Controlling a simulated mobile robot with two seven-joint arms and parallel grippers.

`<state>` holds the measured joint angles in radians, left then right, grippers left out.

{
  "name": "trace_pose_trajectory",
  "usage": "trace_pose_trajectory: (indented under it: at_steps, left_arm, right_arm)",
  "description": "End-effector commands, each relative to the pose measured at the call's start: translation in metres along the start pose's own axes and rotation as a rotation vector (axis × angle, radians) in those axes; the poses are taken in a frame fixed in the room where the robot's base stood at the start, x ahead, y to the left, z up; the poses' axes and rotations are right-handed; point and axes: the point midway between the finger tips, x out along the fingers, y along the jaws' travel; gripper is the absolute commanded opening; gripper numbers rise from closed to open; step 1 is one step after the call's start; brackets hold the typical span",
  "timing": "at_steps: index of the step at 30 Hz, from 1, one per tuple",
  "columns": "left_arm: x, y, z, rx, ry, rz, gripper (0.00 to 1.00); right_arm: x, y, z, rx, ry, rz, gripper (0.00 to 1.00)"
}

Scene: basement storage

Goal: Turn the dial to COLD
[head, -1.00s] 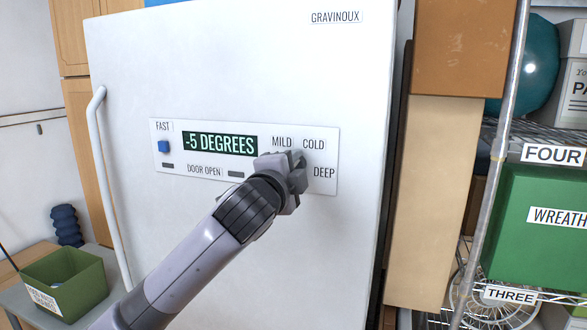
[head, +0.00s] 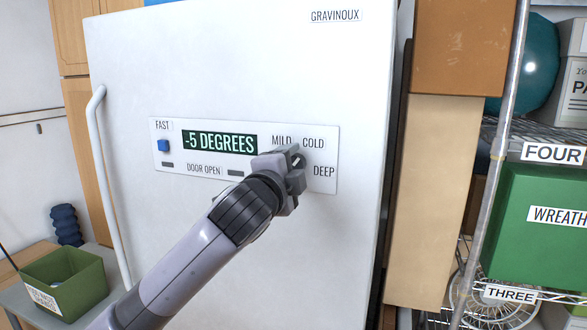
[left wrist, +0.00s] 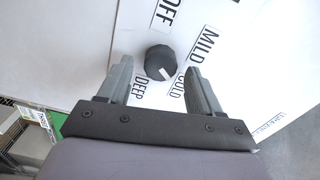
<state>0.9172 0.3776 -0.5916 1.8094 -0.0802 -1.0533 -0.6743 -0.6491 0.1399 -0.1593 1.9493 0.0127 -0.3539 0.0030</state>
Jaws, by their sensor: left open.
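The freezer's control panel (head: 330,160) has labels MILD, COLD and DEEP on its right, and its display (head: 219,144) reads -5 DEGREES. The dark round dial (left wrist: 160,62) has a white mark, which points roughly toward the COLD label (left wrist: 178,83) in the left wrist view. My left gripper (head: 290,160) is at the dial and hides most of it in the head view. In the left wrist view my left gripper (left wrist: 159,62) is open, one finger on each side of the dial, with visible gaps. My right gripper is not in view.
The freezer door (head: 230,60) has a white handle (head: 98,150) at left. A blue switch (head: 163,146) sits under FAST. A green bin (head: 85,280) stands at lower left. Cardboard boxes (head: 435,200) and a wire shelf with a green box (head: 545,240) stand at right.

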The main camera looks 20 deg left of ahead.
Motion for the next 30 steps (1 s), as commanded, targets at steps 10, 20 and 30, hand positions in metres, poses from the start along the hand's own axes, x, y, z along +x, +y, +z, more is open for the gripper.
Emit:
trace_pose_trajectory:
  at_steps: [10,20,30]
  left_arm:
    - [-0.045,0.002,0.000,0.001,0.001,-0.001,0.64]
    - [-0.062,0.000,0.000,0.001,0.000,0.000,0.64]
    - [-0.062,0.000,0.000,0.001,0.000,0.000,0.64]
  right_arm:
    - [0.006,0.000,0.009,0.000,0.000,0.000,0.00]
    - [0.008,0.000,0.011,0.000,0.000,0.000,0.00]
    - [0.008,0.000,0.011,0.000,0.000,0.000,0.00]
